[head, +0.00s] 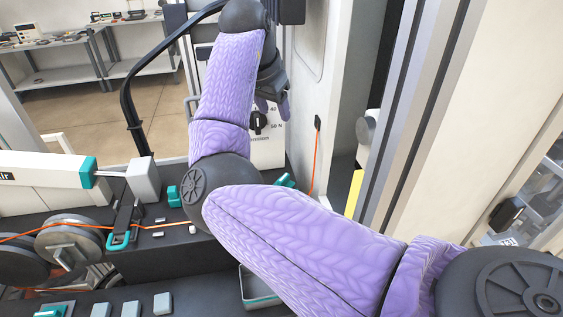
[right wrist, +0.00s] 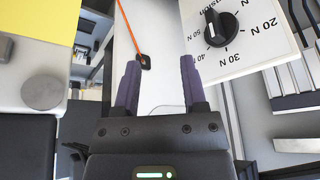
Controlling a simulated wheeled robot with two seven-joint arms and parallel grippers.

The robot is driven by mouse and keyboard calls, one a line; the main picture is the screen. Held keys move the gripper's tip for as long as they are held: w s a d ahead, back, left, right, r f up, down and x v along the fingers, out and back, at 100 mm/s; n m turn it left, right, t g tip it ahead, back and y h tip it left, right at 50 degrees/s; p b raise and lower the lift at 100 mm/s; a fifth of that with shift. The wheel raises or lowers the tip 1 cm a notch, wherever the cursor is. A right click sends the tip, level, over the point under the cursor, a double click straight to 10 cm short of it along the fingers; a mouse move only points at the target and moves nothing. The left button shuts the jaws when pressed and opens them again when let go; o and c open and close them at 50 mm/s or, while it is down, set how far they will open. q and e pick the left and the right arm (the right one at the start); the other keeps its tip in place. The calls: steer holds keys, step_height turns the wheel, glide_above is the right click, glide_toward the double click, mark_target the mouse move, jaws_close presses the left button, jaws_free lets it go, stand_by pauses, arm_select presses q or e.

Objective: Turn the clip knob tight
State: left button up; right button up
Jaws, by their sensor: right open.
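My right gripper (head: 272,106) is open and empty, high in the middle of the head view. Its two purple fingers (right wrist: 160,72) are spread in the right wrist view with nothing between them. A black dial knob (right wrist: 221,27) with a white pointer line sits on a white panel marked in newtons, right of the fingers and apart from them. The dial also shows just below the gripper in the head view (head: 258,123). Teal knob-like parts (head: 173,196) and (head: 285,180) sit on the dark bench, partly hidden by my right arm. I cannot tell which part is the clip knob.
An orange wire (head: 316,160) runs to a black grommet (right wrist: 143,62). Another stretch (head: 160,226) crosses the bench from grey spools (head: 68,243). A grey tray (head: 258,300) is partly behind my right arm.

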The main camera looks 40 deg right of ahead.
step_height(320, 180, down, 2)
steer(key=w+f+b, duration=0.1)
steer(key=b, duration=0.9)
glide_above(283, 177)
steer(key=s+a, duration=0.1)
steer(key=a, duration=0.3)
step_height(283, 177, down, 8)
steer(key=b+x, duration=0.2)
steer(key=x, duration=0.7)
steer(key=shift+s+d+f, duration=0.15)
steer(key=shift+f, duration=0.25)
jaws_close()
